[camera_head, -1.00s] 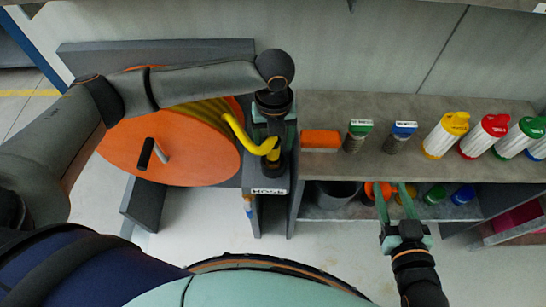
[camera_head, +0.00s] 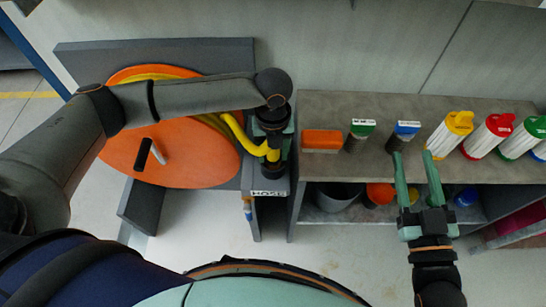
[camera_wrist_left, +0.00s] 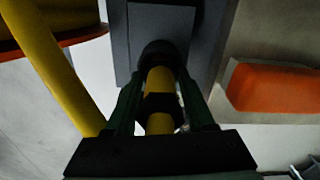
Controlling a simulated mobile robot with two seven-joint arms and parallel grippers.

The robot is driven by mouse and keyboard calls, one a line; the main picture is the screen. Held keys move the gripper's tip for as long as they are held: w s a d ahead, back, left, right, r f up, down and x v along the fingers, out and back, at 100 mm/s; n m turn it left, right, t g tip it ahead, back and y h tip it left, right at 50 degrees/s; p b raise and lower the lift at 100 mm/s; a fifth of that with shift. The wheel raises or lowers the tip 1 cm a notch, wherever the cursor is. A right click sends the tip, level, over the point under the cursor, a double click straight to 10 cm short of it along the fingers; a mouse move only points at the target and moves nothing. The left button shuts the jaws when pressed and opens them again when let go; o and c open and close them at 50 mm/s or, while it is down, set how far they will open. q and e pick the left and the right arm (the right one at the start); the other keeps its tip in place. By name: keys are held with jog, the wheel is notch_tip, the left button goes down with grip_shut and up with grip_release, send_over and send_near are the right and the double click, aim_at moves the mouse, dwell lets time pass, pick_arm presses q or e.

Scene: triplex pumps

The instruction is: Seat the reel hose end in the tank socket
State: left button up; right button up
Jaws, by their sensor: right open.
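The orange hose reel (camera_head: 180,155) stands at the left in the head view, with yellow hose (camera_head: 236,130) running from it to my left gripper (camera_head: 273,150). The reel hose end shows in the left wrist view (camera_wrist_left: 160,82) as a yellow tube with a dark collar and a dark tip. The left fingers (camera_wrist_left: 161,80) lie on both sides of it and look shut on it, above the grey stand labelled HOSE (camera_head: 268,193). Whether its tip touches the stand cannot be told. My right gripper (camera_head: 416,165) is open and empty before the shelf. I cannot identify the tank socket.
A shelf unit (camera_head: 340,105) to the right carries an orange box (camera_head: 321,140), a green-topped jar (camera_head: 360,132), a blue-topped jar (camera_head: 403,133) and several colored-lid canisters (camera_head: 447,135). A grey bin (camera_head: 337,195) sits on its lower level. Open floor (camera_head: 330,255) lies in front.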

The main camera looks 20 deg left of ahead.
pick_arm(q)
grip_shut()
jog(key=shift+r, duration=0.1)
dwell(0.7)
